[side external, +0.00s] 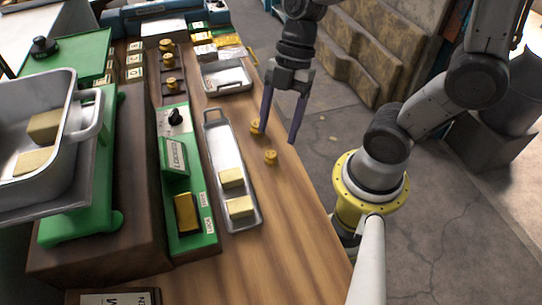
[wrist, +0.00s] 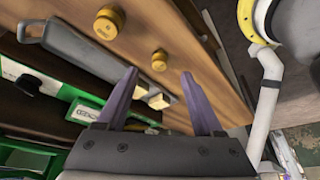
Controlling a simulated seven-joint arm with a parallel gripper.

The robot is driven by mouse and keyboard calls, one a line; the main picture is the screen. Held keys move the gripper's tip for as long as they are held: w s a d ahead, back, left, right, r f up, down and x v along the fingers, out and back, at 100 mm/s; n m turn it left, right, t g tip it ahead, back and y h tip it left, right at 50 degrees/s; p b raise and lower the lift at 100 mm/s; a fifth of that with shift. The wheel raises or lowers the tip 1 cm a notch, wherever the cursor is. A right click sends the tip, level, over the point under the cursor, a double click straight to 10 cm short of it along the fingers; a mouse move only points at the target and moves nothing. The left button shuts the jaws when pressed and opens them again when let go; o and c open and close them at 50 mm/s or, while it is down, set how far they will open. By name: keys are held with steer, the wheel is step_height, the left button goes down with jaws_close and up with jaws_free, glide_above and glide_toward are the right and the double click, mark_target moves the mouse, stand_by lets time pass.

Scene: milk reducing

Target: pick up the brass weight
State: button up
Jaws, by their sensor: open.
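Two brass weights stand on the wooden table beside the long metal tray. In the wrist view a smaller-looking brass weight (wrist: 159,60) appears beyond and between the open fingertips (wrist: 159,73). A larger-looking brass weight (wrist: 109,22) is up and to the left. Neither weight is between the jaws.
The long metal tray (side external: 213,140) holds pale blocks. Several more brass weights (side external: 171,84) stand on a dark strip at back left. A green scale (side external: 177,220) with a gold block and a large pan (side external: 60,90) are left. The table's front right is bare.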

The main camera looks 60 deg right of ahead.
mark_target(272, 153)
steer(key=shift+x, duration=2.8)
steer(key=shift+a+r, duration=0.1)
jaws_close()
